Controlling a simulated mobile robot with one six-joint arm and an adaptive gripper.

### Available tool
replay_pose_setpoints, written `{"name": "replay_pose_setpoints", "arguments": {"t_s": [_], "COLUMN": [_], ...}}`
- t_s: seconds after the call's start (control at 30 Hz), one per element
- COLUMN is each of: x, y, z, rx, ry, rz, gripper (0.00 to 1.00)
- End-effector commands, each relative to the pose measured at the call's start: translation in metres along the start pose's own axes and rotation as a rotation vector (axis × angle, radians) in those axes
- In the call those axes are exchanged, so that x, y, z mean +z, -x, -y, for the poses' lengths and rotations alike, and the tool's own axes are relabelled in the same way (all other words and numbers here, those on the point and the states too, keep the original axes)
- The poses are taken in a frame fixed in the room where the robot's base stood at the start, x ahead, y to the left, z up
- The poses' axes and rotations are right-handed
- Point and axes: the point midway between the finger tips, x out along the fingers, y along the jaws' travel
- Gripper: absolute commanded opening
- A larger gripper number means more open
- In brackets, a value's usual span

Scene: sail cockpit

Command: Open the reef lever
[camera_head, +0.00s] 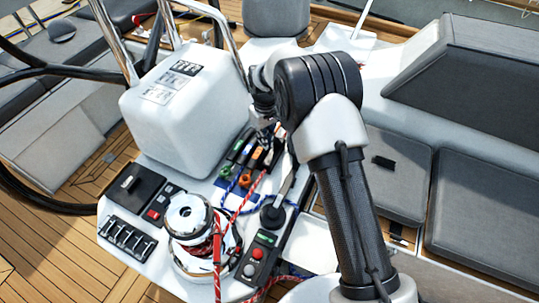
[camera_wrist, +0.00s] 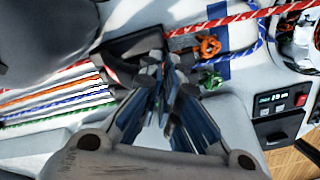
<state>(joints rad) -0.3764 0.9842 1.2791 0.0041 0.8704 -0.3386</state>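A bank of rope-clutch levers (camera_head: 243,150) sits on the white console in the head view, with dark and orange handles showing. I cannot read their labels or tell which is the reef lever. My gripper (camera_head: 270,136) is low at the right end of this bank, partly hidden by my arm. In the wrist view, my gripper (camera_wrist: 165,68) points at the dark clutch block (camera_wrist: 127,44), its two fingers close together. It covers part of the block. I cannot tell whether the fingers touch or hold a lever.
A silver winch (camera_head: 190,218) wound with red rope stands in front of the bank. A switch box (camera_head: 258,255) with red and green buttons is beside it. A white instrument pod (camera_head: 187,98) rises behind left. Colored ropes (camera_wrist: 50,98) run from the block.

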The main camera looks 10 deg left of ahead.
Motion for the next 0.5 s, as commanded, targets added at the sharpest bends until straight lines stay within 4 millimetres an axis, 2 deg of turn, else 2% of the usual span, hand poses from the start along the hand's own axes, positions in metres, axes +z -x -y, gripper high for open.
{"name": "replay_pose_setpoints", "arguments": {"t_s": [0.03,0.5], "x": [0.006,-0.003], "y": [-0.01,-0.003], "z": [-0.006,-0.019], "rx": [0.004,0.003], "ry": [-0.004,-0.003], "rz": [0.013,0.011], "gripper": [0.0,0.0]}}
